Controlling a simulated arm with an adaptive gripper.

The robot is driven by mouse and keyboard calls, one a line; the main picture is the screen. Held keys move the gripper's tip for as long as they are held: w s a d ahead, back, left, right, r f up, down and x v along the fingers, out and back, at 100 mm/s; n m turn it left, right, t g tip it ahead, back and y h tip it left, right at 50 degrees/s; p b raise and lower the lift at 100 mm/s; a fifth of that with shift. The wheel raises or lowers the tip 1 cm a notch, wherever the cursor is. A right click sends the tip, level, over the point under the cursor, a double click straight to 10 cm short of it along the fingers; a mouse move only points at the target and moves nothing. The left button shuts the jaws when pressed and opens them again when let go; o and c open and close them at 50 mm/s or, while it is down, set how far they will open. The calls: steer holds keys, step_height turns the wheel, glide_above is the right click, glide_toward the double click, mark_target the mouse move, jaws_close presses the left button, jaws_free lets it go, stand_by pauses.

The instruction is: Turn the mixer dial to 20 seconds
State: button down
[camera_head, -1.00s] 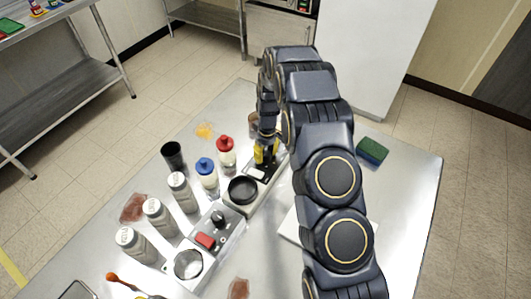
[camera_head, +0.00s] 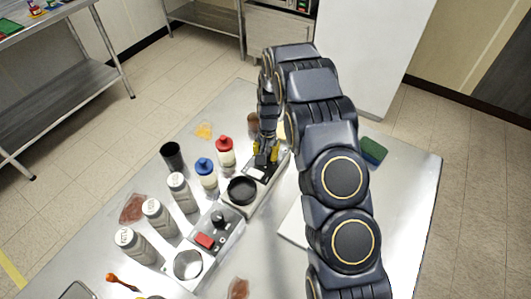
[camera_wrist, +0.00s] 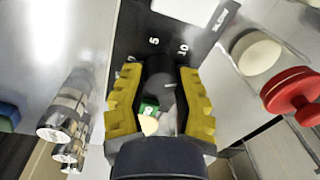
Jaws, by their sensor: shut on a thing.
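The mixer (camera_head: 246,203) stands on the steel table, with a round black dish at its near end and a dark dial panel at its far end. In the wrist view the dark panel (camera_wrist: 130,38) carries white marks including 5 and 10. The black dial (camera_wrist: 160,72) sits between the two yellow fingertips. My gripper (camera_head: 265,153) is over the far end of the mixer, and in the wrist view (camera_wrist: 160,100) it is shut on the dial. The dial's pointer is not clear, and a 20 mark is not visible to me.
A second device with a red switch (camera_head: 205,241) stands nearer. Left are a red-capped bottle (camera_head: 225,152), a blue-capped bottle (camera_head: 206,172), a black cup (camera_head: 172,156) and several grey shakers (camera_head: 158,216). A green-blue sponge (camera_head: 373,151) lies right, partly behind my arm.

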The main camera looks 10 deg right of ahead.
steer(key=m, duration=0.4)
steer(key=shift+s+f+m, duration=0.1)
steer(key=shift+m, duration=0.2)
steer(key=m, duration=0.3)
steer(key=shift+m, duration=0.4)
steer(key=m, duration=0.4)
steer(key=shift+s+h, duration=0.1)
steer(key=shift+h, duration=0.2)
steer(key=shift+m, duration=2)
steer(key=c, duration=0.7)
jaws_free()
